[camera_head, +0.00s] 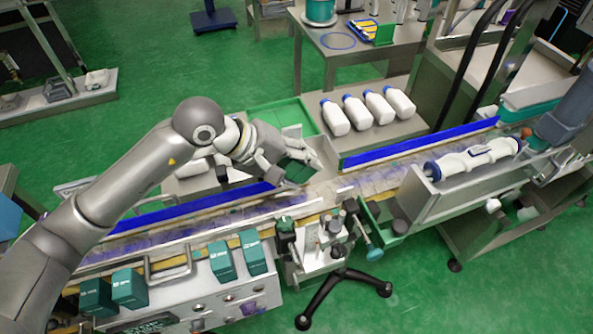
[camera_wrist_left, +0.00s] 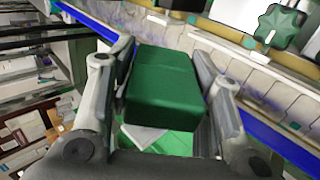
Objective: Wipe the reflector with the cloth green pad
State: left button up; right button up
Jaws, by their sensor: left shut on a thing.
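My left gripper (camera_head: 292,163) reaches in from the left over the conveyor line. It is shut on the dark green cloth pad (camera_head: 299,168), a block held between its two fingers. In the left wrist view the green pad (camera_wrist_left: 162,90) fills the space between the fingers (camera_wrist_left: 165,95). A grey plate (camera_wrist_left: 146,135) shows partly below the pad. A metal plate (camera_head: 324,157) stands close beside the gripper in the head view. I cannot tell for sure which part is the reflector, or whether the pad touches anything. My right gripper is not in view.
The conveyor (camera_head: 365,178) with blue guide rails (camera_head: 420,143) runs below the gripper. A green tray (camera_head: 266,117) is behind the gripper. Knobs and clamps (camera_head: 331,232) stick up in front. Green boxes (camera_head: 222,262) line the front panel.

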aim_at(296, 177)
pick_arm(q)
jog(key=shift+h, duration=0.3)
jog(key=f, duration=0.4)
jog(key=shift+w+a+f, duration=0.1)
jog(key=shift+w, duration=0.3)
jog(key=shift+w+a, duration=0.2)
jog(key=shift+w, duration=0.4)
jog(key=shift+w+a+p, duration=0.2)
jog(key=shift+w, duration=0.5)
jog(key=shift+w+a+p, duration=0.15)
jog(key=shift+w+a, duration=0.1)
jog(key=shift+w, duration=0.4)
jog(key=shift+w+a+p, duration=0.2)
jog(key=shift+w, duration=0.5)
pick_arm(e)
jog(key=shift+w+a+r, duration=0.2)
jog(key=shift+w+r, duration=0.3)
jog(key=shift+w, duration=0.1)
pick_arm(q)
jog(key=shift+w+a+f+b, duration=0.1)
jog(key=shift+w+a+b, duration=0.1)
jog(key=shift+w+b, duration=0.35)
jog(key=shift+w+a+b, duration=0.15)
jog(key=shift+w+b, duration=0.25)
jog(key=shift+b, duration=0.1)
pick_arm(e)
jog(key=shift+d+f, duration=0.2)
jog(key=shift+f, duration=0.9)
